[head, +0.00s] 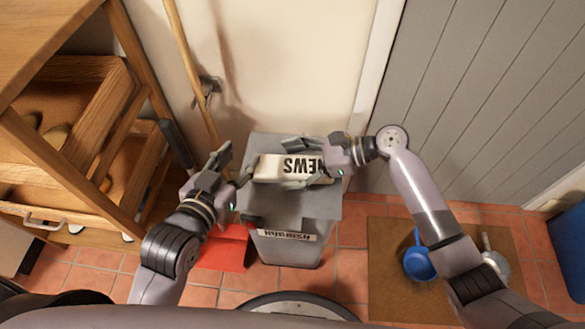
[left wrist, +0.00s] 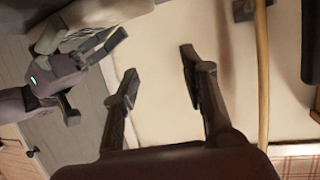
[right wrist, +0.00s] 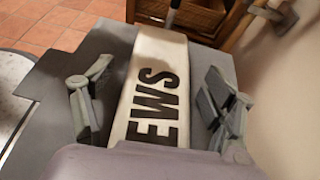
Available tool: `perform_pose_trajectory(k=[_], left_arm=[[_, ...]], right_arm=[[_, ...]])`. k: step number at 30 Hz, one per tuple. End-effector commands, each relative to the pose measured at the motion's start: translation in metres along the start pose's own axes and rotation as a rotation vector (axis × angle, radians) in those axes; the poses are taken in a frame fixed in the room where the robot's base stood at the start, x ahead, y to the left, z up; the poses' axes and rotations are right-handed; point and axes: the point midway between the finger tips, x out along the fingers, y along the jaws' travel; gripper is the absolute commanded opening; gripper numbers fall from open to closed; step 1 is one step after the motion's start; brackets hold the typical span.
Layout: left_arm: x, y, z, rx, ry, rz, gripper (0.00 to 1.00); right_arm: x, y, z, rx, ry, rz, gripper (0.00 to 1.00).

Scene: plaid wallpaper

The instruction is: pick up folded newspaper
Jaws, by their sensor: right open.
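The folded newspaper (head: 268,169) is a white roll with black "NEWS" lettering, lying on the flat lid of a grey bin (head: 290,252). My right gripper (head: 290,164) is open over its right part. In the right wrist view the newspaper (right wrist: 155,85) lies between the spread fingers (right wrist: 155,75), with a gap on both sides. My left gripper (head: 233,168) is open and empty, just left of the newspaper's left end. The left wrist view shows its fingers (left wrist: 158,63) apart, facing the wall, with part of my right gripper (left wrist: 85,65) beside them.
A wooden drawer unit (head: 70,110) with open drawers stands at left. A broom handle (head: 190,70) leans on the cream wall behind. A red dustpan (head: 225,250) lies left of the bin.

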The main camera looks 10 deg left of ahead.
Motion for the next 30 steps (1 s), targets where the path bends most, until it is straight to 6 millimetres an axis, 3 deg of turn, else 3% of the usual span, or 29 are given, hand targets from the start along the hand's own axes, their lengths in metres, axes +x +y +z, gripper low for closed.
perform_pose_trajectory(k=[6, 30], left_arm=[[0.0000, 0.0001, -0.0004, 0.000, 0.001, 0.000, 0.40], [0.0000, -0.0001, -0.0002, 0.000, 0.000, 0.000, 0.40]], right_arm=[[0.0000, 0.0000, 0.0002, 0.000, 0.000, 0.000, 0.77], [-0.0002, 0.0001, 0.0003, -0.001, 0.000, 0.000, 0.25]])
